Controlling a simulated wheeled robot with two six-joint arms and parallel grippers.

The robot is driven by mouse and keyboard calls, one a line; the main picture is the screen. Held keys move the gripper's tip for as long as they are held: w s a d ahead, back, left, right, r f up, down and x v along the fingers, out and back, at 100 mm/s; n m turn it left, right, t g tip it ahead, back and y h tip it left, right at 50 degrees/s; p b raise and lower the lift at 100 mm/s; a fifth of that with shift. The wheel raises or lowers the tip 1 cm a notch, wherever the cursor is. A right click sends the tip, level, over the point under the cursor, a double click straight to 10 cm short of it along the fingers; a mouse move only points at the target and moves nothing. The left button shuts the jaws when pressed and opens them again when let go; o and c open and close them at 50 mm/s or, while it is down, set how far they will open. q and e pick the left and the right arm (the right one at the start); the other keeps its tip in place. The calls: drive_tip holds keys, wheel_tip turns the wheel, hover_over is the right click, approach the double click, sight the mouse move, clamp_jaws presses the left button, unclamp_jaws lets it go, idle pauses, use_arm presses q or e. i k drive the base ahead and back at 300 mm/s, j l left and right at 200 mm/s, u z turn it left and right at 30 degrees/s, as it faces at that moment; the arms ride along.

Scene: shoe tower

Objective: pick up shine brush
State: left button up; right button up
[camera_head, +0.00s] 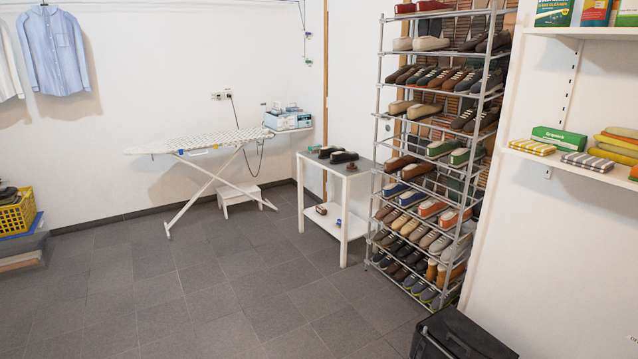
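A small brown item (321,210), possibly the shine brush, lies on the lower shelf of a small white table (357,203). It is too small to tell for sure. Another small brown item (350,167) sits on the grey top near the front right corner, and I cannot tell what it is. A pair of dark shoes (343,157) also stands on the top. Neither of my grippers is in view.
A tall metal shoe rack (378,137) full of shoes stands right of the table. An ironing board (190,143) and a white step stool (238,195) are to its left. A black case (462,335) is at the bottom right. The tiled floor (200,290) in front is clear.

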sight(314, 149)
drive_tip(key=i, duration=4)
